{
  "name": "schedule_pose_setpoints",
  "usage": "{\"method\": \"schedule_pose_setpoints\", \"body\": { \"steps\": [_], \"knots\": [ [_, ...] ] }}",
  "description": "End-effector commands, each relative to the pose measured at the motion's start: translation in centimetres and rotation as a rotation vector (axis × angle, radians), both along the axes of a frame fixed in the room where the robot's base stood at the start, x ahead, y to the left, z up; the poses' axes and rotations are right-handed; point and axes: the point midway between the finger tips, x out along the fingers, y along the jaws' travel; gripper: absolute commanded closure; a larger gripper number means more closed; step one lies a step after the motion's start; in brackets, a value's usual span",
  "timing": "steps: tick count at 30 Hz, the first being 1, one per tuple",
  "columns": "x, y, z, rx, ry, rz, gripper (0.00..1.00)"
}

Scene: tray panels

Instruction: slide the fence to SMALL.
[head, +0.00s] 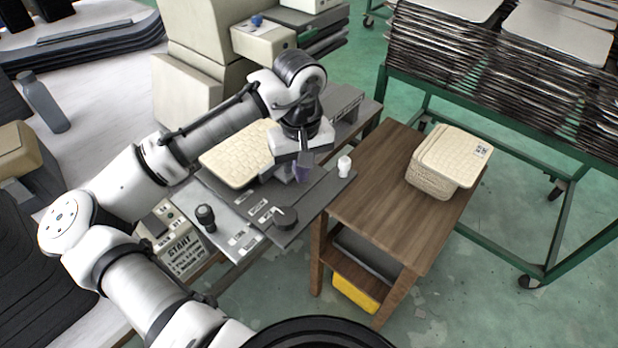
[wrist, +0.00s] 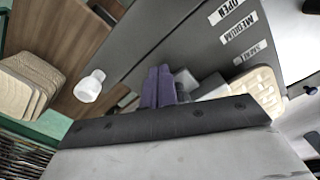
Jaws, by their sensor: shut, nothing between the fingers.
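My gripper (head: 302,174) points down over the dark grey panel (head: 322,190), near its back edge. Its purple fingers are shut and empty; they also show in the wrist view (wrist: 158,86). A small grey block (wrist: 185,79), possibly part of the fence, shows right beside the fingers. I cannot tell whether they touch. The white OPEN label (wrist: 226,10), MEDIUM label (wrist: 239,29) and SMALL label (wrist: 250,52) run in a row on the panel, SMALL closest to the cream tray (wrist: 265,88). The rest of the fence is hidden behind my gripper.
A white knob (head: 344,165) stands at the panel's right end. A cream tray (head: 236,155) lies left of my gripper. Stacked trays (head: 447,160) sit on the wooden table (head: 385,200).

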Motion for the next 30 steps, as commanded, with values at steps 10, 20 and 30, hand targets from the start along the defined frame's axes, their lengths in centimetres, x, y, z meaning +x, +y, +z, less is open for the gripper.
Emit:
{"method": "schedule_pose_setpoints", "body": {
  "steps": [10, 20, 30],
  "knots": [
    [0.0, -0.1, 2.9, -0.001, 0.001, 0.000, 1.00],
    [0.0, -0.1, 6.1, -0.001, 0.001, 0.000, 1.00],
    [0.0, 0.0, 7.0, -0.001, 0.000, 0.000, 1.00]
  ]
}}
